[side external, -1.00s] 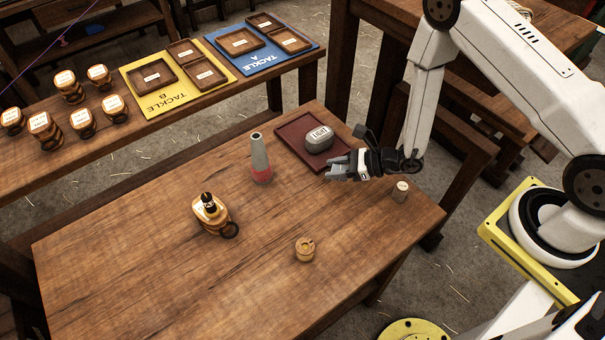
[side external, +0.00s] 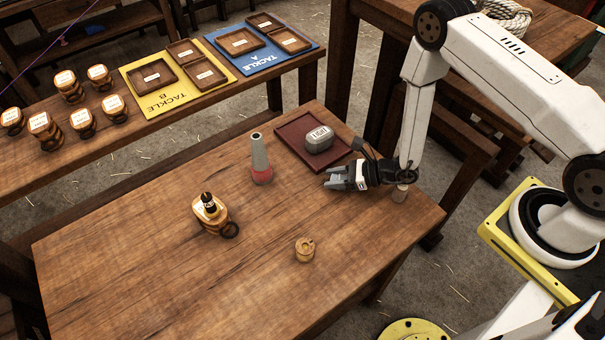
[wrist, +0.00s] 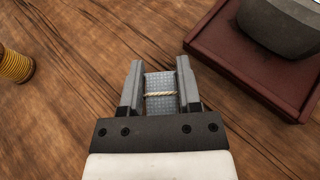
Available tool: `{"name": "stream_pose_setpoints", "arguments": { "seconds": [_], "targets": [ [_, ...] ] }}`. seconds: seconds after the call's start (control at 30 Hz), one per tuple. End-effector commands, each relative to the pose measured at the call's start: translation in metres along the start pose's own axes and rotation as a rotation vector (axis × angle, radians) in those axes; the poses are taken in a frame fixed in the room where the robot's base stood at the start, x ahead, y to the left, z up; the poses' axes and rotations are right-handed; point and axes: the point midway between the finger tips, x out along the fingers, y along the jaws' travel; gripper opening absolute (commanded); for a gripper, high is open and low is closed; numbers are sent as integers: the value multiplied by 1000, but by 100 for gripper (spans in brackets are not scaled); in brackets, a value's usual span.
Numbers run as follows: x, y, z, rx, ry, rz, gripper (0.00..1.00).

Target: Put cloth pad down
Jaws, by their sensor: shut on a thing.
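The cloth pad (wrist: 160,82) is grey and dimpled, with a pale twisted cord across it in the wrist view. My gripper (wrist: 159,68) is shut on it, one finger on each side. In the side external view my gripper (side external: 330,178) points left over the wooden table, in front of the dark red tray. The pad is hard to make out there between the grey fingers. I cannot tell whether the pad touches the tabletop.
A grey labelled weight (side external: 319,139) sits on the dark red tray (side external: 300,155). The table's front left (side external: 130,270) is clear.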

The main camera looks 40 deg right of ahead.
Motion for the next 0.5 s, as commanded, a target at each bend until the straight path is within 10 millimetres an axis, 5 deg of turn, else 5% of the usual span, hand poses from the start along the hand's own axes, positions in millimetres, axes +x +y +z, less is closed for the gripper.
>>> {"name": "stream_pose_setpoints", "arguments": {
  "seconds": [0.2,0.23,0.33,0.5],
  "targets": [
    [1,0,-2,0,0,0,0],
    [1,0,-3,0,0,0,46],
    [1,0,-2,0,0,0,78],
    [1,0,-2,0,0,0,78]
  ]
}}
